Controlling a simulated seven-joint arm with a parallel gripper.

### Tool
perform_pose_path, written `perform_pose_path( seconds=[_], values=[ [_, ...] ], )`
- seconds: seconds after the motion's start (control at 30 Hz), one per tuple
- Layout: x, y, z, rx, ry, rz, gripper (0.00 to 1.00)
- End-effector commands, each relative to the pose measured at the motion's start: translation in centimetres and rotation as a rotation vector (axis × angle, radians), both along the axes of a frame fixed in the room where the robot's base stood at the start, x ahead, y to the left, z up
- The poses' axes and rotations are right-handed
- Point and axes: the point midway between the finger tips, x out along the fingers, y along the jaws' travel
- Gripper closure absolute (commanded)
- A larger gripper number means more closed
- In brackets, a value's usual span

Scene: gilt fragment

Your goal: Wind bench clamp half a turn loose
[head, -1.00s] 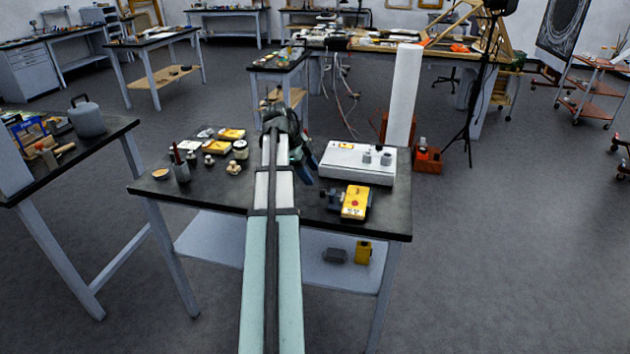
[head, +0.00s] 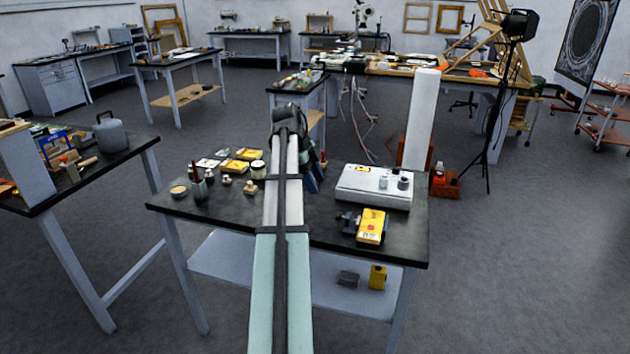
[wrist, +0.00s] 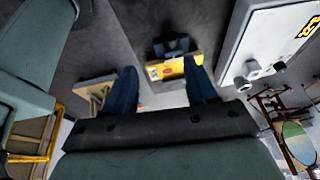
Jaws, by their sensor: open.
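A small dark clamp (head: 348,220) sits on the near right part of the black-topped bench (head: 300,238), against the left side of a yellow box (head: 372,226). In the wrist view the dark clamp (wrist: 171,47) shows beyond my fingers, with the yellow box (wrist: 174,69) in front of it. My gripper (head: 313,182) is above the bench, left of the clamp and mostly hidden behind my own arm. In the wrist view my gripper (wrist: 160,66) has its two blue fingers apart, with nothing held. The clamp's handle is too small to make out.
A white box (head: 373,188) with small knobs stands behind the clamp. Jars, a cup (head: 199,188) and yellow packs (head: 235,166) stand at the bench's left. A white post (head: 418,120) rises behind. The front middle of the benchtop is bare.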

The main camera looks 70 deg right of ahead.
Motion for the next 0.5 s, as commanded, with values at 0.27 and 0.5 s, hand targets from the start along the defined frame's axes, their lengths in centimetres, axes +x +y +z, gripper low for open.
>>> perform_pose_path(
  seconds=[0.27,0.5],
  values=[
    [1.5,2.1,-0.7,0.002,0.001,0.032,0.43],
    [-0.1,7.3,-2.8,-0.105,0.04,0.06,0.43]
  ],
)
